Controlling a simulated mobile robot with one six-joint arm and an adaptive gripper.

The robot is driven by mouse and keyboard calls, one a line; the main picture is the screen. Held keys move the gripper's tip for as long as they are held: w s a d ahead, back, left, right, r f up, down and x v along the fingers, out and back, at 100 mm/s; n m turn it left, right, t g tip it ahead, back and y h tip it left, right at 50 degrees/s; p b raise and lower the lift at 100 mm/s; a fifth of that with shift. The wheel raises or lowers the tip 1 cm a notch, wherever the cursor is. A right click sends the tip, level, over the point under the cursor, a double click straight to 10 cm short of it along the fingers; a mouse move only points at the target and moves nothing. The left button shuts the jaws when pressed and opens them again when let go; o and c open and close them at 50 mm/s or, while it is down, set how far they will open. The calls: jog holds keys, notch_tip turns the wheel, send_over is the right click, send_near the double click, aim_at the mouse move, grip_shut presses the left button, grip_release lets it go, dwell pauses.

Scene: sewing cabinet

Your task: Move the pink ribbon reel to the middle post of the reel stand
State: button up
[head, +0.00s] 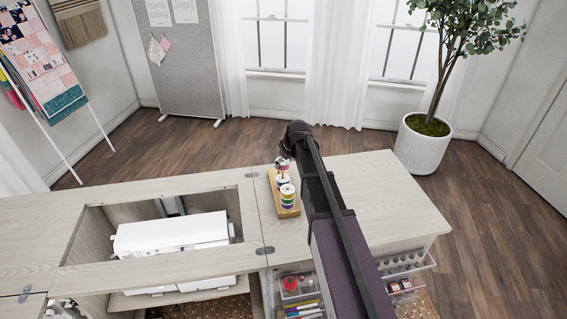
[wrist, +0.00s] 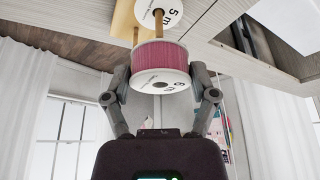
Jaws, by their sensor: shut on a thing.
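The pink ribbon reel (wrist: 162,65), with white end discs, is between the two fingers of my gripper (wrist: 162,80) in the wrist view. The fingers are shut on its sides. In the head view my gripper is mostly hidden behind my arm, and the pink reel (head: 283,163) shows small near the far end of the stand. In the wrist view a bare post (wrist: 135,36) shows beside the pink reel. I cannot tell whether the reel is around a post.
A white sewing machine (head: 172,235) sits in the cabinet opening left of the stand. The cabinet top (head: 400,195) is clear to the right of my arm. Open drawers with small supplies (head: 405,263) hang below. A potted plant (head: 424,145) stands behind at the right.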

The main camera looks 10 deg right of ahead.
jog(key=shift+f+b, duration=2.25)
jog(key=shift+b, duration=0.1)
dwell(0.9)
jog(key=o, duration=0.9)
jog(key=shift+c, duration=0.2)
jog(key=shift+r, duration=0.15)
